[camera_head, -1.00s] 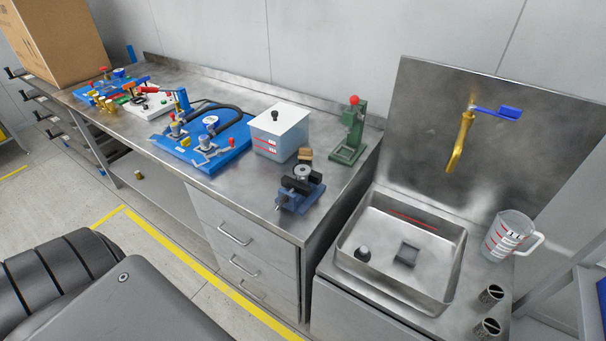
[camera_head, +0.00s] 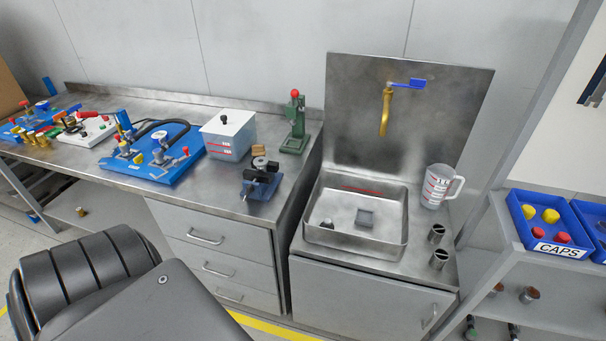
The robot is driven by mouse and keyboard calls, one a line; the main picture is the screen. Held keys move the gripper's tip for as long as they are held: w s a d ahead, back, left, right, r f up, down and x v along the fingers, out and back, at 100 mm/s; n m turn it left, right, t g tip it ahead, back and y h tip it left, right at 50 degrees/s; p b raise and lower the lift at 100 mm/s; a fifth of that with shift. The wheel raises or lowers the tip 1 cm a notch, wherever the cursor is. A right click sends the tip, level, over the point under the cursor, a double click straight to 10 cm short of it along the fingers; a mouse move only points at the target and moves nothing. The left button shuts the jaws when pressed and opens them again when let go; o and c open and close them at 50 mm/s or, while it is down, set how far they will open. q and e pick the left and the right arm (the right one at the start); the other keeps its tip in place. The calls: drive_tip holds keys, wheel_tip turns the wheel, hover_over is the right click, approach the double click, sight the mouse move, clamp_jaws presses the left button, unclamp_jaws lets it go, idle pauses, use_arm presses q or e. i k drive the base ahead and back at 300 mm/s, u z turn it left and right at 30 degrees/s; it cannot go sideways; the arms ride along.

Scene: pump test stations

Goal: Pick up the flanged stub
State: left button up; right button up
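I cannot tell for sure which thing is the flanged stub. A round metal part (camera_head: 260,162) sits in the blue and black vise (camera_head: 262,184) at the bench's front right. Small brownish round parts (camera_head: 529,294) stand on the lower shelf at the right. Dark parts with pale or green ends show below them, cut by the bottom edge. Two short metal cylinders (camera_head: 437,233) stand beside the sink. Neither of my grippers is in view.
The sink basin (camera_head: 355,232) holds two small dark items. A clear jug (camera_head: 440,186) stands at its right. A lidded container (camera_head: 229,134), green press (camera_head: 295,125) and blue pump board (camera_head: 152,152) stand on the bench. A blue CAPS bin (camera_head: 548,222) is at right.

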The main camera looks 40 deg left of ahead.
sight(260, 162)
drive_tip(key=z, duration=0.6)
drive_tip(key=k, duration=0.85)
drive_tip(key=z, duration=0.7)
drive_tip(key=i, duration=1.15)
drive_tip(key=u, duration=0.45)
drive_tip(key=i, duration=0.85)
drive_tip(key=u, duration=1.5)
drive_tip(key=i, duration=0.65)
drive_tip(key=u, duration=0.7)
